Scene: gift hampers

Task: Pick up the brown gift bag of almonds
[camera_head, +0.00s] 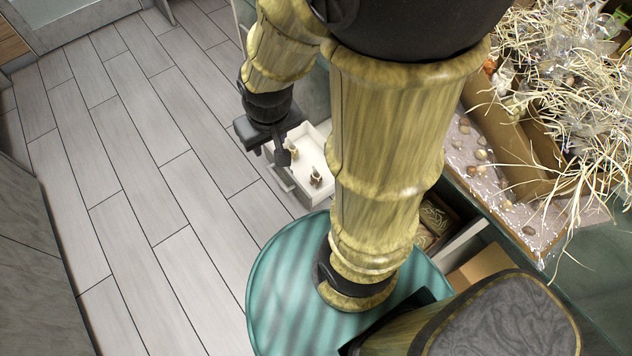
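My gripper (272,153) is dark and small in the head view, left of the middle. It hangs at the left edge of a white tray (324,132); I cannot tell how far above it. I see nothing clearly held, and whether its fingers are apart is unclear. I cannot tell whether this is the brown gift bag of almonds. My arm hides the middle of the view.
Two small brownish items (315,177) are in the white tray. Pale straw (570,85) and clear wrap spread over the right side. A dark compartment (436,215) shows just right of my arm. The tiled floor (150,180) at left is clear.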

